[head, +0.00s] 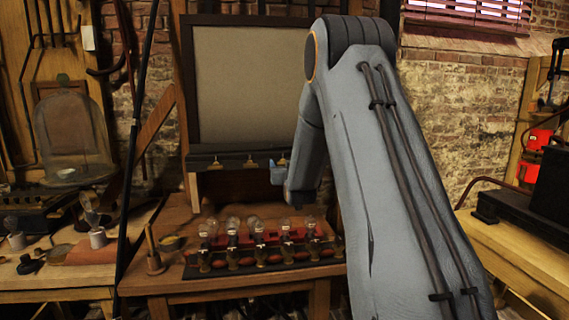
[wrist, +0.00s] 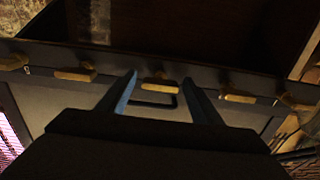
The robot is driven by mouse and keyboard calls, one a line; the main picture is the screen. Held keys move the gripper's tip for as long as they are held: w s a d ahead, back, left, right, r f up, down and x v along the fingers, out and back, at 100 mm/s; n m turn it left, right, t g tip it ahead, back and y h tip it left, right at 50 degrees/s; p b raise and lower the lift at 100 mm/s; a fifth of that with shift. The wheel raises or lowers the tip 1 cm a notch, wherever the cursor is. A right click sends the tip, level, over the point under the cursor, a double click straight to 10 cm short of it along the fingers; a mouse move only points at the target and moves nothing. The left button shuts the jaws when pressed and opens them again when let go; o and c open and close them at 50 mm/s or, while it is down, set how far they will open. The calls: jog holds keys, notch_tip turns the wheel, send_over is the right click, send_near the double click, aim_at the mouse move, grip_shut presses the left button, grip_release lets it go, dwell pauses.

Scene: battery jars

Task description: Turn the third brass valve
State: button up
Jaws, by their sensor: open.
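Several brass valves sit in a row on a dark rail below a large grey panel. In the head view I see the first (head: 217,163), second (head: 250,162) and third brass valve (head: 282,161) from the left; my arm hides the rail further right. My gripper (head: 278,174) is just below the third valve there. In the wrist view my gripper (wrist: 163,87) is open, and one brass valve, apparently the third (wrist: 160,84), appears between its two blue-edged fingers. Other valves lie to either side. I cannot tell whether the fingers touch the valve.
A wooden bench (head: 230,283) below holds a row of glass bulbs (head: 232,225) and dark fittings. A wooden-handled tool (head: 153,250) stands at its left. A glass dome (head: 72,135) is on the left bench. A dark box (head: 545,185) stands on the right bench.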

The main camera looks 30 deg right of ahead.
jog(key=shift+w+d, duration=0.1)
jog(key=shift+w, duration=0.15)
jog(key=c, duration=1.1)
jog(key=shift+o, duration=0.2)
